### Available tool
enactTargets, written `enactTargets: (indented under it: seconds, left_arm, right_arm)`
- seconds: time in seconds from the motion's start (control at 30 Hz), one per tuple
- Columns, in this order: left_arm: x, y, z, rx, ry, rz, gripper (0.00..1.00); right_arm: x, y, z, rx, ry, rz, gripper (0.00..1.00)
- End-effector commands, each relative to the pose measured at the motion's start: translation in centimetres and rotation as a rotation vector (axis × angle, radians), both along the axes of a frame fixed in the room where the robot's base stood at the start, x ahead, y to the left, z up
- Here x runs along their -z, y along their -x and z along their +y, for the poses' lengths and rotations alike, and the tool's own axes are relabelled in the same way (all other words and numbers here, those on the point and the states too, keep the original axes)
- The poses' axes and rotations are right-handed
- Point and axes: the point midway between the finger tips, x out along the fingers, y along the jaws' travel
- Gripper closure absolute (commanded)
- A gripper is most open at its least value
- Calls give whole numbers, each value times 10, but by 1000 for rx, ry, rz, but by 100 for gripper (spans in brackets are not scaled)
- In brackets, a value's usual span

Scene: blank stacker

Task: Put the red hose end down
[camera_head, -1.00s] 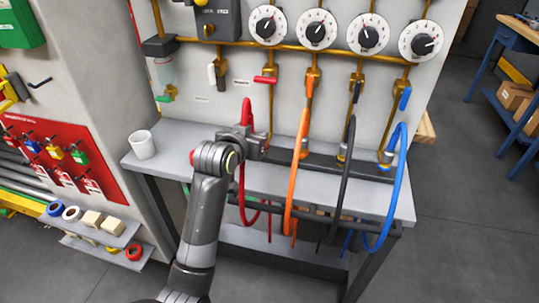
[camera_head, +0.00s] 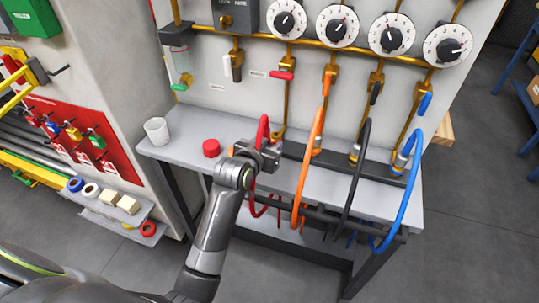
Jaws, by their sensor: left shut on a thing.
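The red hose (camera_head: 263,131) loops up above my left gripper (camera_head: 264,152), and part of it hangs below the grey bench's front edge. My left gripper is shut on the red hose just above the bench (camera_head: 190,146). The gripper body hides the gripped part and the exact hose end. Above the hose, the red-handled valve (camera_head: 282,75) sits on a brass pipe on the wall panel. My right gripper is not in view.
Orange (camera_head: 309,160), black (camera_head: 357,175) and blue (camera_head: 412,195) hoses loop over the bench's front edge to the right. A white cup (camera_head: 157,131) and a red round object (camera_head: 211,148) stand on the bench to the left. Several dials line the wall above.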

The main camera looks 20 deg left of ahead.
Motion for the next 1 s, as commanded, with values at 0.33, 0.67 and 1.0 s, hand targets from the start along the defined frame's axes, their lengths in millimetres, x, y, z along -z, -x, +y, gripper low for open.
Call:
enactTargets:
  seconds: [0.33,0.67,1.0]
  left_arm:
    - [36,0,0,-1,-1,2,98]
    - [40,0,0,-1,-1,2,98]
    - [48,1,0,0,0,3,67]
  right_arm:
    - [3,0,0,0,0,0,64]
    - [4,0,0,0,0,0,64]
    - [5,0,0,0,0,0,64]
